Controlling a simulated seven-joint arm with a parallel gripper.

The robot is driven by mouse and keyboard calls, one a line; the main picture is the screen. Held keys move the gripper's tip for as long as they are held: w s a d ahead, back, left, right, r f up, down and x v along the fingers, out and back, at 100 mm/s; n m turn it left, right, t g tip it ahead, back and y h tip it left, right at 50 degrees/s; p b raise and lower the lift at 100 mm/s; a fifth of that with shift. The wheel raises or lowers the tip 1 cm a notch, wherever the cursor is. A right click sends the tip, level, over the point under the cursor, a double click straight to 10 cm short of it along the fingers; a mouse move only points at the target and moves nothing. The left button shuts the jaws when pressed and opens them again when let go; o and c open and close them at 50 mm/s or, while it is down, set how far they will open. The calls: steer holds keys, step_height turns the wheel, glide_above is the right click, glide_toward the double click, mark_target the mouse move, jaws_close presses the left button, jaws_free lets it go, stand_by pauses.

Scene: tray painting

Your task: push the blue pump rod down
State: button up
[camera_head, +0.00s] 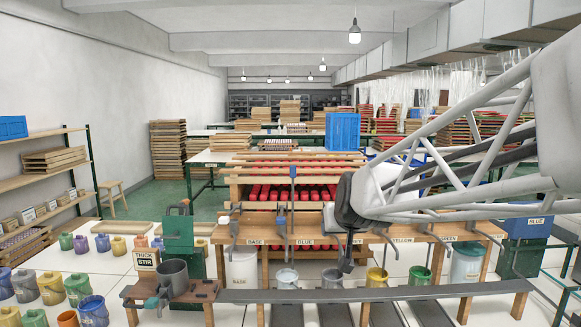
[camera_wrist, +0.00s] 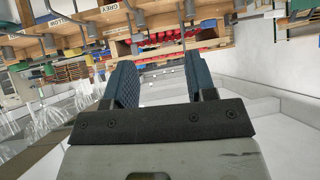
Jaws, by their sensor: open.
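The blue pump rod (camera_head: 292,200) appears to be the tall thin grey rod with a dark top, standing upright by the BLUE label (camera_head: 304,242) on the wooden bench. My gripper (camera_head: 347,266) hangs to the right of this rod, at about bench-edge height, apart from it. The wrist view shows my gripper (camera_wrist: 158,64) with its two dark blue fingers spread and nothing between them. Several pump fittings show at the top of the wrist view; I cannot tell which is the blue one. My arm and gripper hide part of the bench near the middle.
The wooden bench (camera_head: 330,232) carries several pumps in a row. Buckets, including a white one (camera_head: 243,268) and a yellow one (camera_head: 377,278), hang or stand below. A long grey rail (camera_head: 400,292) runs in front. A blue box (camera_head: 342,131) stands behind.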

steer(key=w+a+r+t, duration=0.2)
steer(key=w, duration=0.6)
steer(key=w+a+r+t, duration=0.2)
steer(key=w+a, duration=0.1)
steer(key=w, duration=0.6)
steer(key=m+t+h, duration=0.1)
steer(key=t+h, duration=0.1)
steer(key=t, duration=0.2)
glide_toward(293, 167)
steer(key=w, duration=0.5)
steer(key=shift+w+d, duration=0.1)
steer(key=shift+w+f, duration=0.1)
steer(key=shift+w, duration=0.1)
steer(key=shift+w, duration=3.7)
steer(key=shift+c, duration=0.3)
jaws_close()
